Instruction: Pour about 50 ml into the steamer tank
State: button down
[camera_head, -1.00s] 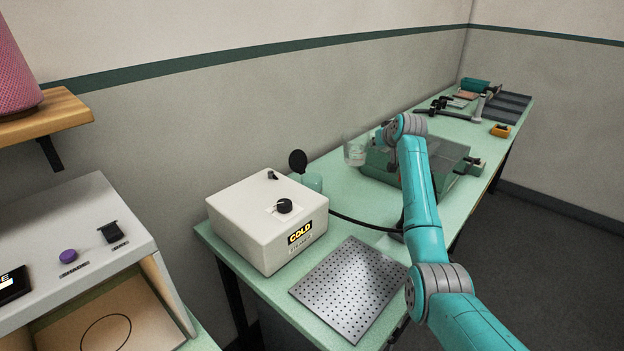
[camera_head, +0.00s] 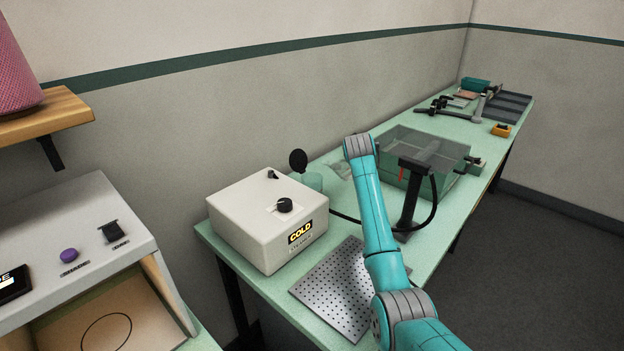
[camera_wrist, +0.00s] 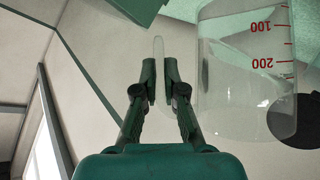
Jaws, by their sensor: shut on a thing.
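My gripper (camera_wrist: 159,82) is shut on the clear handle of a glass beaker (camera_wrist: 238,75) with red marks 100 and 200, which appear upside down in the wrist view. In the head view the beaker (camera_head: 341,169) shows faintly left of my wrist and looks tilted; my fingers are hidden there. I cannot read its liquid level. The white steamer box (camera_head: 262,215) reads COLD. Behind its right corner stands a pale green tank (camera_head: 312,181), with a round black lid (camera_head: 298,160) raised beside it. The beaker is just right of the tank. No stream of liquid is visible.
A perforated metal plate (camera_head: 325,298) lies in front of the steamer. Tools lie at the bench's far end. The wall is close behind.

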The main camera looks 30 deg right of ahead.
jog(key=shift+w+a+r+n+h, duration=0.15)
jog(key=shift+a+r+n+h, duration=0.2)
jog(key=shift+r, duration=0.3)
jog(key=shift+w+a+r+n+h, duration=0.1)
jog(key=shift+a+r+n+h, duration=0.15)
jog(key=shift+a+r+h, duration=0.25)
jog(key=shift+w+a+r+n+h+b, duration=0.1)
jog(key=shift+a+r+n+h+b, duration=0.2)
jog(key=shift+r, duration=0.25)
jog(key=shift+w+a+r, duration=0.1)
jog(key=shift+w+a, duration=0.05)
jog(key=shift+a, duration=0.15)
jog(key=shift+a+b, duration=0.1)
jog(key=shift+b, duration=0.2)
jog(key=shift+w+a+r+n, duration=0.1)
jog(key=shift+a+r+n, duration=0.15)
jog(key=shift+n, duration=0.05)
jog(key=shift+d+r+h+b, duration=0.1)
jog(key=shift+h+b, duration=0.15)
jog(key=shift+b, duration=0.2)
jog(key=shift+r+b, duration=0.15)
jog(key=shift+b, duration=0.25)
